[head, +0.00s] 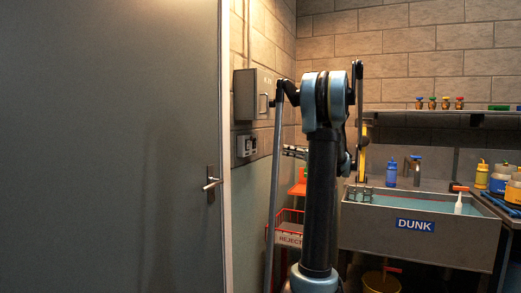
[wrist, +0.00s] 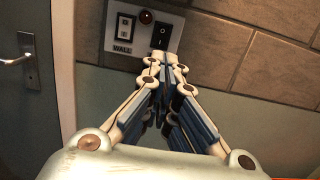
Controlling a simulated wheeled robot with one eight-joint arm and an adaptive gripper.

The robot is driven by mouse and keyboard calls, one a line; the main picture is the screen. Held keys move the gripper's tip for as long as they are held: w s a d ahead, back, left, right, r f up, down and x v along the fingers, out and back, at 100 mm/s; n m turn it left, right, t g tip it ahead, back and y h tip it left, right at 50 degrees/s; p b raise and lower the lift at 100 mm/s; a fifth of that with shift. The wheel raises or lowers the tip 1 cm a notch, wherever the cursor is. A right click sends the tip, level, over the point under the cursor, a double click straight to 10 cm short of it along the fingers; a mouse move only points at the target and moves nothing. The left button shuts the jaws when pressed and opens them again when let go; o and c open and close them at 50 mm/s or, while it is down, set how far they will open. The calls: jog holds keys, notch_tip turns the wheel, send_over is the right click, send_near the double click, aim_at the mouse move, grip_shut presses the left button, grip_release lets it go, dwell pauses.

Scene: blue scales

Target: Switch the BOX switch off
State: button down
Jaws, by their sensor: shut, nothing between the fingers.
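A pale switch panel (wrist: 140,31) is on the block wall at the top of the wrist view. Its left switch (wrist: 124,28) has a label reading WALL below it. Its right switch (wrist: 161,37) is a black rocker; any label under it is hidden by my fingers. A dark reddish lamp (wrist: 146,17) sits between them. My gripper (wrist: 166,62) is shut and empty, its tips just below the right switch in the picture; I cannot tell whether they touch the panel. In the head view the panel (head: 247,146) is left of my gripper (head: 288,152), which is partly hidden behind my arm.
A grey wall box (head: 252,95) with a handle hangs above the panel. A grey door (head: 120,150) with a lever handle fills the left. A red REJECT basket (head: 288,240) stands below. A sink marked DUNK (head: 375,227) is at the right, with bottles beside it.

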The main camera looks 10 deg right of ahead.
aim_at(255, 144)
jog(key=shift+a, duration=0.1)
jog(key=x, duration=1.4)
jog(key=shift+d, duration=0.2)
